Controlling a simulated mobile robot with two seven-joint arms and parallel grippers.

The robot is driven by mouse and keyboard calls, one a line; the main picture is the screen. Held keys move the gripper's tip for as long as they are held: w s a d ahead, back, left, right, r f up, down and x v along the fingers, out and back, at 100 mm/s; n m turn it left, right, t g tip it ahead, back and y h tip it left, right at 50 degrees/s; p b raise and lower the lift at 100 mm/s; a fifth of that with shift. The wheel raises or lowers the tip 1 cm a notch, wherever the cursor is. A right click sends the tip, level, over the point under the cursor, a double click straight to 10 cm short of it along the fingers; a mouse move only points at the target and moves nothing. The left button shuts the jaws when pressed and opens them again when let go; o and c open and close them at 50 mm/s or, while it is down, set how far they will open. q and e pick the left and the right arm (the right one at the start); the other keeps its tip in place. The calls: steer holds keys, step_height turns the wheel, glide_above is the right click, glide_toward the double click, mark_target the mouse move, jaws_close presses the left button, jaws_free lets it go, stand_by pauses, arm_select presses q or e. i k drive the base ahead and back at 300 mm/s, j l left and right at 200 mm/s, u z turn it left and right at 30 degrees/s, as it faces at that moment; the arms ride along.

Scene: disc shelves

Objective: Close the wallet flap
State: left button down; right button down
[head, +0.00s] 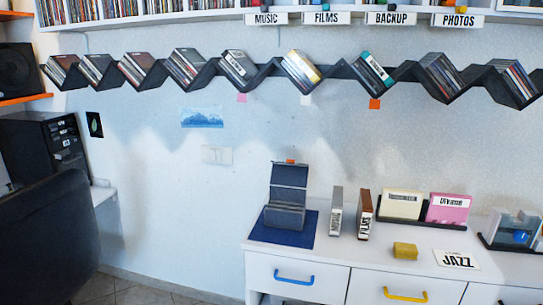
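The wallet (285,217) is a dark grey-blue case standing on a dark blue mat (265,235) at the left end of the white counter. Its flap (289,174) stands up and leans slightly back, so the wallet is open. A small orange tab shows at the flap's top edge. The inside of the wallet is too small to make out. Neither of my grippers is in the head view, and nothing touches the wallet.
Right of the mat stand two upright cases (336,212) (364,214), a yellow block (405,250), a JAZZ card (456,259) and a black holder (430,218). A zigzag disc shelf (212,72) runs along the wall above. A dark chair-like shape (45,235) fills the lower left.

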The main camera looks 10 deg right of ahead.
mark_target(288, 174)
steer(key=i+j, duration=0.2)
steer(key=j, duration=0.15)
steer(key=i+j+z, duration=0.1)
steer(key=i+j, duration=0.35)
steer(key=j, duration=0.2)
